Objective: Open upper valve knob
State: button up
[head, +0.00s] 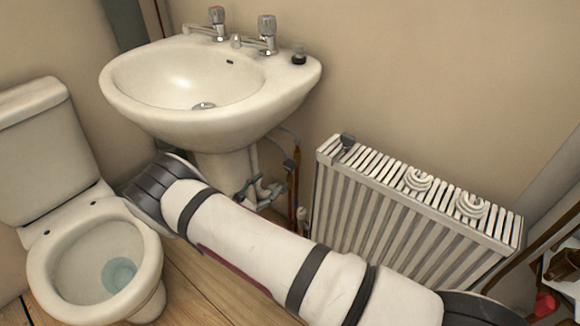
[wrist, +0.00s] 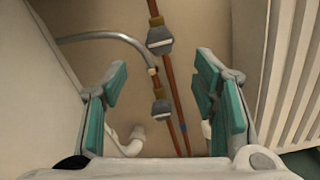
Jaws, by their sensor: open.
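The upper valve knob (wrist: 159,38), dark grey, sits on a copper pipe near the top middle of the wrist view. A similar lower valve knob (wrist: 161,108) sits below it. My gripper (wrist: 161,72) is open, with its teal-padded fingers apart to the left and right of the pipes. Nothing is held, and the upper knob appears beyond the fingertips. Copper pipes (head: 296,190) show there beside the basin pedestal.
A white radiator (head: 420,205) stands right of the pipes, and its fins (wrist: 285,75) flank my right finger. The basin (head: 200,85) overhangs on the left, with a toilet (head: 95,250) further left. A grey curved pipe (wrist: 115,38) reaches the copper pipes.

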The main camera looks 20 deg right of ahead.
aim_at(287, 168)
jog(key=b+x, duration=0.2)
jog(key=x, duration=0.9)
jog(key=shift+d+b, duration=0.15)
jog(key=shift+b, duration=0.25)
jog(key=c, duration=1.2)
